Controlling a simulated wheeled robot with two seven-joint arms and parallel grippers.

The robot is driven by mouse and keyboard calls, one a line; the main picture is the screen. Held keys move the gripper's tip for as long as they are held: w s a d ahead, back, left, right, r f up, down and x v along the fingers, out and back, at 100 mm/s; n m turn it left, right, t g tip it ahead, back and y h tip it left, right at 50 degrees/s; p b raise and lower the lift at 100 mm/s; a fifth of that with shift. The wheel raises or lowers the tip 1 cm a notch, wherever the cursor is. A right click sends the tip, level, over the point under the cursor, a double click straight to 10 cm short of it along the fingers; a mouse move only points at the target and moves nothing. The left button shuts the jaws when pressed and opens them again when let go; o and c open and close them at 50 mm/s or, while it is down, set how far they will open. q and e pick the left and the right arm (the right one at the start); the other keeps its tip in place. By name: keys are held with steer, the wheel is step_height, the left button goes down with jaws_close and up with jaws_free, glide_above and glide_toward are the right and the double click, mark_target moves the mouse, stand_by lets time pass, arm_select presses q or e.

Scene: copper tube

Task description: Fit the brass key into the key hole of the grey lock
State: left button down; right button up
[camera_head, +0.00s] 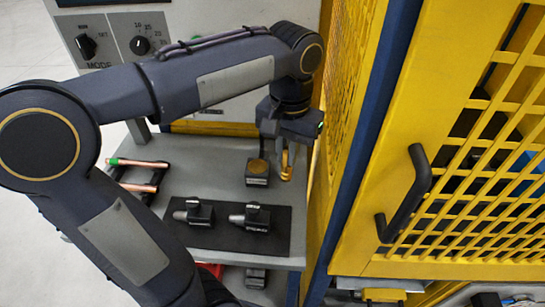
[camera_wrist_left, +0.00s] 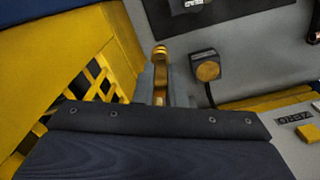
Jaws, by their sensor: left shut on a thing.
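My left gripper (camera_head: 289,155) reaches down from above over the right side of the grey table. It is shut on the brass key (camera_head: 286,168), which hangs between its fingers. In the left wrist view the brass key (camera_wrist_left: 160,55) shows between the grey fingers of the gripper (camera_wrist_left: 163,90); part of it is hidden by them. The key is beside the yellow mesh fence, apart from the table's small black block. I cannot make out the grey lock or its key hole for certain. My right gripper is not in view.
A black block with a round brass-coloured top (camera_head: 258,167) stands close left of the key. Two black and grey fittings lie on a black mat (camera_head: 278,226). A black rack (camera_head: 137,186) holds copper tubes. A yellow mesh fence (camera_head: 349,60) and a door handle (camera_head: 407,195) are to the right.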

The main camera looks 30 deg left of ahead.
arm_select(q)
steer(key=w+a+f+p, duration=0.1)
steer(key=w+a+f, duration=0.1)
steer(key=a+f, duration=0.2)
steer(key=w+a+f+p, duration=0.1)
steer(key=w+a+f, duration=0.1)
steer(key=a+f, duration=0.2)
steer(key=w+a+f+p, duration=0.1)
steer(key=w+a+f, duration=0.1)
steer(key=a+f, duration=0.2)
steer(key=shift+a+f, duration=0.3)
steer(key=shift+f, duration=0.1)
steer(key=shift+f, duration=0.15)
steer(key=c, duration=1.9)
jaws_free()
steer(key=shift+f, duration=0.1)
steer(key=shift+c, duration=0.2)
steer(key=o, duration=0.4)
steer(key=shift+o, duration=0.2)
